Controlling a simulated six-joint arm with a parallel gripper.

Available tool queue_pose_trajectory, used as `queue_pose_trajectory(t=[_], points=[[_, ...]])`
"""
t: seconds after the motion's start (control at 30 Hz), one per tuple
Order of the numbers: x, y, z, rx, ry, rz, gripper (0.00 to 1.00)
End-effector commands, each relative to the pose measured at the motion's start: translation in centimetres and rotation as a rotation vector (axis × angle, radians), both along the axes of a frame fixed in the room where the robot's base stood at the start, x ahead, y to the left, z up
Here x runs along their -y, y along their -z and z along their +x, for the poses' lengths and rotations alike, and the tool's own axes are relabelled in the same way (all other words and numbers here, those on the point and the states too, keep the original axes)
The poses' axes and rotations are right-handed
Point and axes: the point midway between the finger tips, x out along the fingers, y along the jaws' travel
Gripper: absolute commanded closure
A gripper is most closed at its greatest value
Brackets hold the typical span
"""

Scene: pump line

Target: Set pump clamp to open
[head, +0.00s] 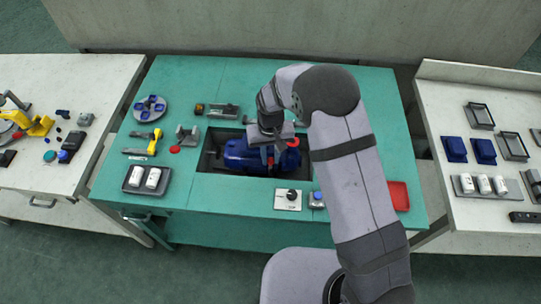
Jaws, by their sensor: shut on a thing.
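The blue pump (236,155) lies in a dark rectangular recess in the green bench. My gripper (270,153) points down over the right half of the pump. It is shut on a part at the pump, apparently the pump clamp, with the contact mostly hidden by the fingers and wrist. A red part (293,142) shows just right of the gripper. The clamp's position cannot be made out.
A switch plate (288,199) and a blue-buttoned box (317,200) sit in front of the recess. A grey bracket (187,135), a yellow-handled tool (154,141) and a tray of white parts (130,187) lie left. A red tray (398,196) is at right, beyond my arm.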

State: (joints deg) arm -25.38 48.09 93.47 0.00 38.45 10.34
Motion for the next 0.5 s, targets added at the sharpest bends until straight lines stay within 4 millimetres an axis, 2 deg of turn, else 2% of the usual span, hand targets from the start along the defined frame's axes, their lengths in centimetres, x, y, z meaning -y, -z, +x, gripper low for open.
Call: queue_pose_trajectory(t=[0.3,0.5], points=[[0.0,-0.1,-3.0,-0.001,-0.001,0.0,1.0],[0.0,0.0,-3.5,-0.003,0.0,-0.001,1.0]])
